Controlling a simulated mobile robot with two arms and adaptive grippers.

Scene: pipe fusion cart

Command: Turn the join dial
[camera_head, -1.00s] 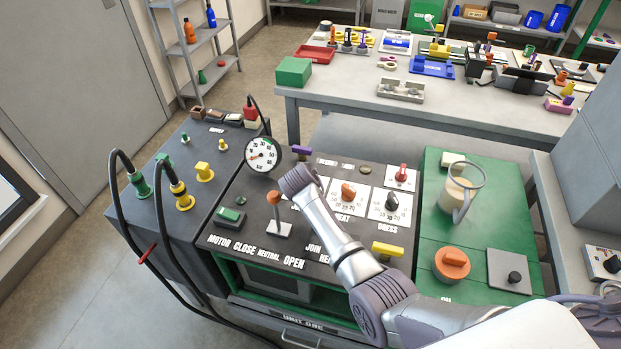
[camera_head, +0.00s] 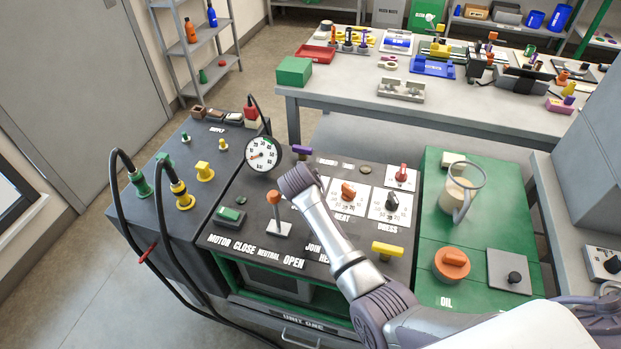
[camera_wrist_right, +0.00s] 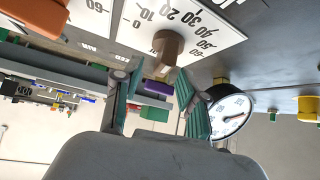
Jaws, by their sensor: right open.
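The join dial, a brown knob (camera_wrist_right: 168,48) on a white numbered plate, shows at the top of the right wrist view. My right gripper (camera_wrist_right: 156,76) is open there, its two green-padded fingers apart, with the knob just beyond and between the fingertips. I cannot tell whether either finger touches it. In the head view my right arm covers the join dial and its own gripper; the partly covered JOIN label (camera_head: 313,247) shows beside the arm. My left gripper is not in view.
Close by are the orange heat dial (camera_head: 348,191), black dress dial (camera_head: 392,202), orange-topped lever (camera_head: 275,212), yellow handle (camera_head: 387,249) and round gauge (camera_head: 263,155). A green section with an orange cap (camera_head: 452,263) lies to the right.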

